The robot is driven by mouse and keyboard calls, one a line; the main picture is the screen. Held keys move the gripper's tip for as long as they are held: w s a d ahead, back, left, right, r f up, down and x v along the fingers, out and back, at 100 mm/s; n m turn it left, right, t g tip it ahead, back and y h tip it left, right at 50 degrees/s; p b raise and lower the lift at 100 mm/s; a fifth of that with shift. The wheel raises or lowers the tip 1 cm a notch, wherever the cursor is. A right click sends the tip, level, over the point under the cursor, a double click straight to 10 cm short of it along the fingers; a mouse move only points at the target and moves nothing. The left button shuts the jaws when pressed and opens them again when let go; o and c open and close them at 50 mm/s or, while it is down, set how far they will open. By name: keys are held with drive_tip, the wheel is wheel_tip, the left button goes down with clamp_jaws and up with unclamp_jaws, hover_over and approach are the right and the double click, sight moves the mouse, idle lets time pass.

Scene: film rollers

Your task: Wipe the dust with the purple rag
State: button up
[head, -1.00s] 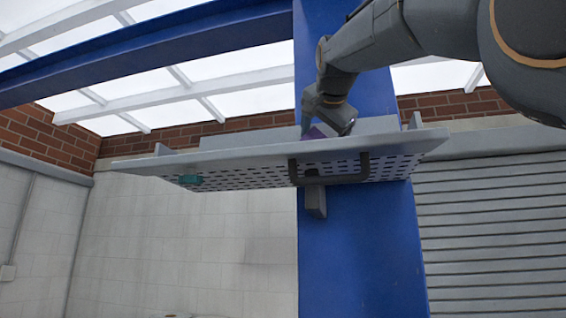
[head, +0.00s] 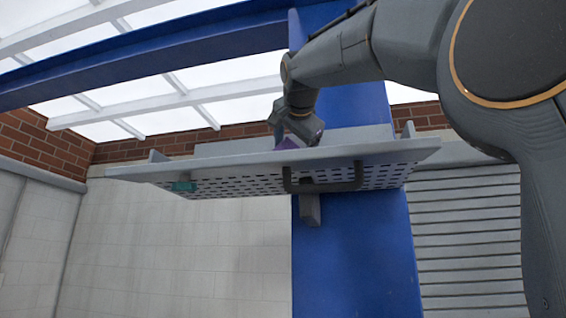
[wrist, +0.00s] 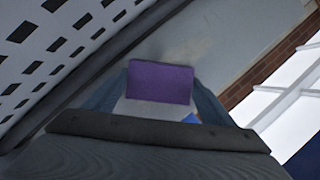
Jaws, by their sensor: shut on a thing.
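The purple rag (wrist: 160,82) is a flat block held between the fingers of my gripper (wrist: 155,98) in the wrist view. In the head view a little of the rag (head: 289,143) shows above the front edge of a raised grey shelf (head: 240,157). My gripper (head: 299,126) is over the shelf's top, shut on the rag. A pale, dusty-looking patch (wrist: 182,50) shows on the grey surface beside the rag in the wrist view. The head camera looks from below, so the shelf's top is hidden. I cannot tell whether the rag touches the surface.
The shelf has a perforated underside, a dark handle (head: 325,186) at its front and a teal piece (head: 184,186) under its left part. A blue column (head: 350,250) stands behind it. Low upright edges border the shelf's top. Open air lies below the shelf.

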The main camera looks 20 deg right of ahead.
drive_tip(key=shift+w+a, duration=1.05)
drive_tip(key=shift+a, duration=0.4)
drive_tip(key=shift+w+a, duration=1.1)
drive_tip(key=shift+a, duration=0.35)
drive_tip(key=shift+w+a, duration=1.05)
drive_tip(key=shift+a, duration=0.4)
drive_tip(key=shift+r+p, duration=0.15)
drive_tip(key=shift+p, duration=0.15)
drive_tip(key=shift+s+d+b, duration=0.3)
drive_tip(key=shift+s+d, duration=0.35)
drive_tip(key=shift+d, duration=0.2)
drive_tip(key=shift+s+d+b, duration=0.35)
drive_tip(key=shift+s+d, duration=0.25)
drive_tip(key=shift+d, duration=0.3)
drive_tip(key=shift+s+d+b, duration=0.3)
drive_tip(key=shift+s+d, duration=0.35)
drive_tip(key=shift+d, duration=0.2)
drive_tip(key=shift+s+d, duration=0.45)
drive_tip(key=shift+d, duration=0.2)
drive_tip(key=shift+s+d, duration=0.4)
drive_tip(key=shift+d, duration=0.2)
drive_tip(key=shift+s+d+b, duration=0.1)
drive_tip(key=shift+s+d, duration=0.65)
drive_tip(key=shift+d, duration=0.25)
drive_tip(key=shift+s+d+b, duration=0.15)
drive_tip(key=shift+s+d, duration=0.55)
drive_tip(key=shift+d, duration=0.25)
drive_tip(key=shift+s+d+b, duration=0.1)
drive_tip(key=shift+s+d, duration=0.65)
drive_tip(key=shift+d, duration=0.25)
